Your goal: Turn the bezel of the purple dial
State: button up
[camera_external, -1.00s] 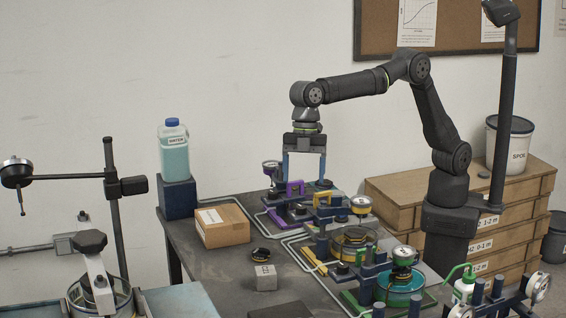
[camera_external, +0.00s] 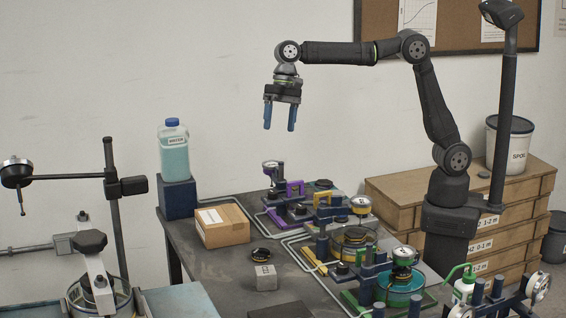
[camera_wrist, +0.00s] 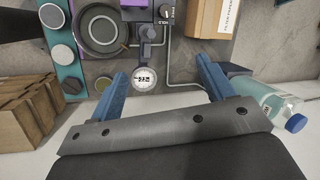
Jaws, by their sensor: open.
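The purple-marked apparatus stands at the far end of the table, with a purple bracket (camera_external: 295,188) and a round dial gauge (camera_external: 271,167) on a post. In the wrist view, the white dial face (camera_wrist: 145,79) lies between my fingers, near the left one, and a purple part (camera_wrist: 136,13) shows at the top edge. My gripper (camera_external: 280,128) is open and empty, pointing down, in the air well above the dial and apart from it. The wrist view also shows its two blue fingers spread wide (camera_wrist: 160,70). The bezel's marks are too small to read.
Yellow-marked (camera_external: 322,199) and green-marked (camera_external: 366,256) gauge setups stand nearer on the table. The air around my gripper is clear.

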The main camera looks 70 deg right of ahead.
jog(key=w+d+r+m, duration=0.1)
jog(key=w+d+m, duration=0.1)
jog(key=d+m, duration=0.4)
jog(key=w+d+r+m, duration=0.2)
jog(key=d+m, duration=0.3)
jog(key=m, duration=0.2)
send_near(272, 163)
jog(key=shift+m+t+y, duration=0.3)
jog(key=x, duration=0.7)
jog(key=shift+s+f, duration=0.25)
jog(key=shift+f, duration=0.1)
jog(key=c, duration=1)
